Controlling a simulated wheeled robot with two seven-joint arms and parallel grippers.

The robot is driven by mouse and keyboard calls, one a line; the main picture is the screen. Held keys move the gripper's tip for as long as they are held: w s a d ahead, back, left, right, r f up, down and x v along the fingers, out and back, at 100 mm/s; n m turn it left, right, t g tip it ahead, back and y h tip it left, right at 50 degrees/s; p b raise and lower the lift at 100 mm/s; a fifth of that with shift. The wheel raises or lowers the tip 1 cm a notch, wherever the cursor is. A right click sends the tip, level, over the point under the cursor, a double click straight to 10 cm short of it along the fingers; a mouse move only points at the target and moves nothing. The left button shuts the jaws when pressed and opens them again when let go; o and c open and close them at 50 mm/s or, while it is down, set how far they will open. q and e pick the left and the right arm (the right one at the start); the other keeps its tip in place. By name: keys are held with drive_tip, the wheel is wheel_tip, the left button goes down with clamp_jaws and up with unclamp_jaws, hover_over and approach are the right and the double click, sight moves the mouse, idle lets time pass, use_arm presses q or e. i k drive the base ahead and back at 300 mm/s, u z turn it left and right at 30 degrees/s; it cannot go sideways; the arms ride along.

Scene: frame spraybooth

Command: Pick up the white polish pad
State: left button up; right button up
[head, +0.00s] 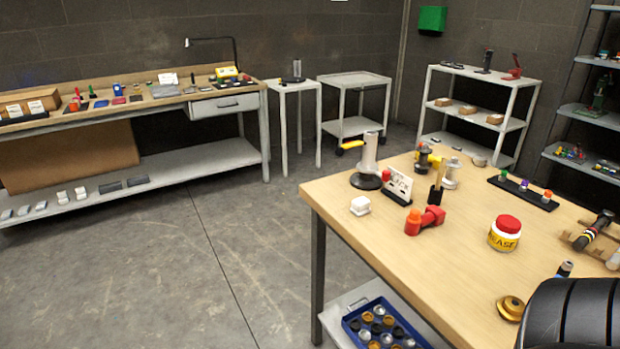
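A small white block (360,205), which looks like the white polish pad, lies on the near wooden table (335,196) by its left edge. It sits just left of and in front of a black stand with a white card (398,185). Nothing covers it. Neither of my grippers is in view.
Close to the pad are a metal cylinder on a black base (368,160) and a red-orange tool (425,220). A red-lidded grease jar (505,233) stands further right. A dark ribbed shape (570,315) blocks the lower right corner. The table in front of the pad is clear.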

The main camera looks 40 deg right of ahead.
sight(360, 205)
drive_tip(key=i, duration=1.8)
drive_tip(key=z, duration=2.4)
